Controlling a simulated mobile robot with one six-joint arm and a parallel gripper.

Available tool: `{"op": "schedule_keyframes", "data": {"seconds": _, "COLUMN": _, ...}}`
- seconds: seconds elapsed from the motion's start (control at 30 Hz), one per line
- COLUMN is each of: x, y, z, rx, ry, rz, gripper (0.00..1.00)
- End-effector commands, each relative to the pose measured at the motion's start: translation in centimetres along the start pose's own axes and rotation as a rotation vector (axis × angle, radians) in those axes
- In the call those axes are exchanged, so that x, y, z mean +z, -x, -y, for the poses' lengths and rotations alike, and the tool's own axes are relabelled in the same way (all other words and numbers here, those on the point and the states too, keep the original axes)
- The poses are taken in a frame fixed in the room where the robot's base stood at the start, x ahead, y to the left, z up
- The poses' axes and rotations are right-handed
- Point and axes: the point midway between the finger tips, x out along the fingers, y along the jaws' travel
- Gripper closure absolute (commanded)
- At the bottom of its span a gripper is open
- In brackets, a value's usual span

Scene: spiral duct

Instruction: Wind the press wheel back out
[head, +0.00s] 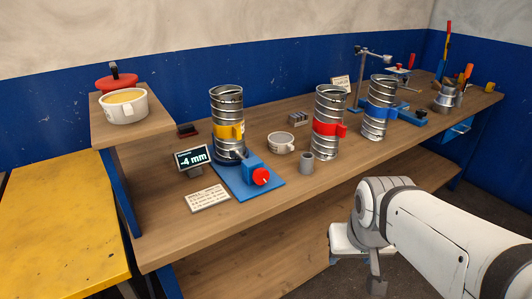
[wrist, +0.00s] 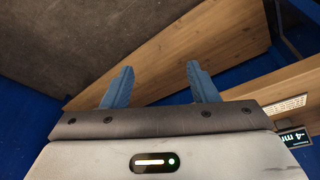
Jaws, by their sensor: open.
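The press wheel (head: 261,176) is a red round knob on the front of a blue press base (head: 232,184) on the bench. A spiral metal duct with a yellow band (head: 226,108) stands upright on that base. A small display (head: 193,157) beside it reads -4 mm, and it shows partly at the right edge of the wrist view (wrist: 297,138). My gripper (wrist: 160,68) is open with nothing between its two blue fingers. In the head view my gripper is low in front of the bench, right of the wheel and well apart from it, partly hidden by my arm.
Ducts with a red band (head: 328,129) and a blue band (head: 380,112) stand to the right. A grey cup (head: 307,162) and a pale mug (head: 281,143) stand between. A printed card (head: 208,198) lies left of the wheel. The bench front (head: 300,190) is clear.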

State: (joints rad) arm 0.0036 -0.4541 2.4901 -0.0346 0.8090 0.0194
Motion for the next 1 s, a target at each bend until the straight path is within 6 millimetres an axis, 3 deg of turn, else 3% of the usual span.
{"op": "schedule_keyframes", "data": {"seconds": 0.03, "x": -1.2, "y": -2.0, "z": -0.3, "rx": 0.015, "ry": -0.005, "rz": -0.050, "gripper": 0.42}}
{"op": "schedule_keyframes", "data": {"seconds": 0.17, "x": -6.6, "y": -5.8, "z": -0.5, "rx": 0.045, "ry": 0.001, "rz": -0.264, "gripper": 0.32}}
{"op": "schedule_keyframes", "data": {"seconds": 0.27, "x": -11.4, "y": -8.3, "z": 0.2, "rx": 0.030, "ry": 0.020, "rz": -0.462, "gripper": 0.30}}
{"op": "schedule_keyframes", "data": {"seconds": 0.4, "x": -17.1, "y": -10.9, "z": 3.0, "rx": -0.062, "ry": 0.066, "rz": -0.726, "gripper": 0.30}}
{"op": "schedule_keyframes", "data": {"seconds": 0.5, "x": -20.0, "y": -12.2, "z": 5.9, "rx": -0.180, "ry": 0.112, "rz": -0.889, "gripper": 0.30}}
{"op": "schedule_keyframes", "data": {"seconds": 0.6, "x": -21.7, "y": -13.0, "z": 8.9, "rx": -0.313, "ry": 0.155, "rz": -1.017, "gripper": 0.30}}
{"op": "schedule_keyframes", "data": {"seconds": 0.73, "x": -22.5, "y": -13.5, "z": 12.1, "rx": -0.475, "ry": 0.198, "rz": -1.122, "gripper": 0.30}}
{"op": "schedule_keyframes", "data": {"seconds": 1.0, "x": -23.0, "y": -13.3, "z": 14.9, "rx": -0.623, "ry": 0.233, "rz": -1.191, "gripper": 0.30}}
